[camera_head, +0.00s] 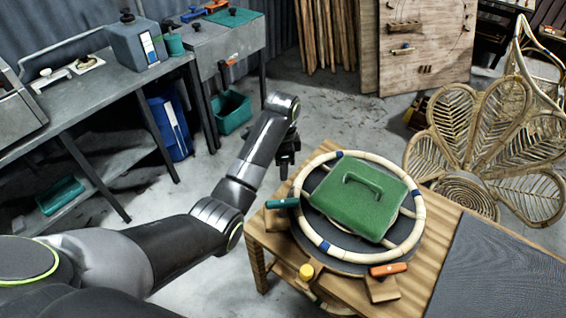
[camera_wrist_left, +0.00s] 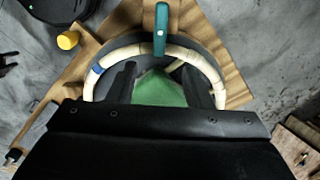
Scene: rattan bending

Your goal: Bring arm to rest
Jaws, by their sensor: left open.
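My left arm comes in from the left in the head view, and its gripper (camera_head: 287,168) hangs beside the left edge of the wooden table, near the rattan ring (camera_head: 414,238). In the left wrist view the two dark fingers of the left gripper (camera_wrist_left: 168,88) stand apart with nothing held between them. The pale ring also shows there (camera_wrist_left: 208,68), with a green block (camera_head: 358,198) inside it. A teal-handled clamp (camera_head: 283,203) sits at the ring's left side. My right gripper is not in view.
An orange-handled clamp (camera_head: 388,269) and a yellow knob (camera_head: 306,271) are at the table's front. A grey mat (camera_head: 500,265) covers the table's right part. A rattan chair (camera_head: 480,140) stands behind. Grey workbenches (camera_head: 90,100) line the left, with open floor between.

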